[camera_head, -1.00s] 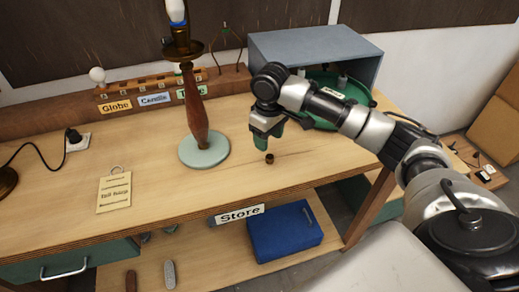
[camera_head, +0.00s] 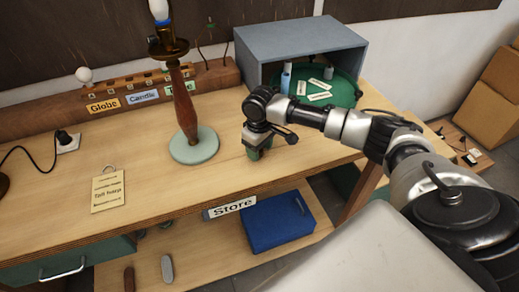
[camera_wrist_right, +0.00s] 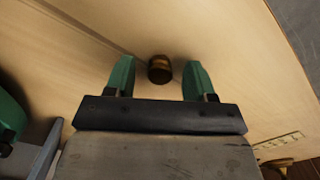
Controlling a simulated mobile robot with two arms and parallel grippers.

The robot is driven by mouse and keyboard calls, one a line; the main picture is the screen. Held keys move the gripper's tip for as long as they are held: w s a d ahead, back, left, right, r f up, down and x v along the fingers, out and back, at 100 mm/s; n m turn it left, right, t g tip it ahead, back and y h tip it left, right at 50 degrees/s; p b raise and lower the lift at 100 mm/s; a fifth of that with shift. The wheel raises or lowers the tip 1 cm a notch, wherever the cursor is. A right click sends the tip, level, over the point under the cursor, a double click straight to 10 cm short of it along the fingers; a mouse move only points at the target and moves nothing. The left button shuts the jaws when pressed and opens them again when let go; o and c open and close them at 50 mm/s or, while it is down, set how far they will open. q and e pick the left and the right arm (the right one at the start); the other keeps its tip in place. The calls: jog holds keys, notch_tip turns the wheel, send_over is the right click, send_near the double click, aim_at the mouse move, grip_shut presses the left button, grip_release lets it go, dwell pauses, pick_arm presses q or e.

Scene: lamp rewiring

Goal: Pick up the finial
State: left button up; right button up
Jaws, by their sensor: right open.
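The finial (camera_wrist_right: 160,69), a small dark brown-gold cylinder, stands on the wooden workbench (camera_head: 130,135) and shows in the right wrist view. It lies between the two green fingers of my right gripper (camera_wrist_right: 159,66), with a gap on each side. The right gripper is open. In the head view my right gripper (camera_head: 258,153) points down low over the bench, right of the lamp base, and hides the finial. My left gripper is in neither view.
The lamp (camera_head: 187,110) with a pale green base stands left of the gripper. A grey open box (camera_head: 300,45) with a green round tray (camera_head: 345,92) is behind. A paper note (camera_head: 108,190) lies at left. A blue case (camera_head: 278,222) is on the lower shelf.

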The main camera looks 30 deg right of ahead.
jog(key=shift+f, duration=0.15)
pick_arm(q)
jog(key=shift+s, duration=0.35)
pick_arm(e)
jog(key=c, duration=1)
jog(key=shift+r, duration=0.2)
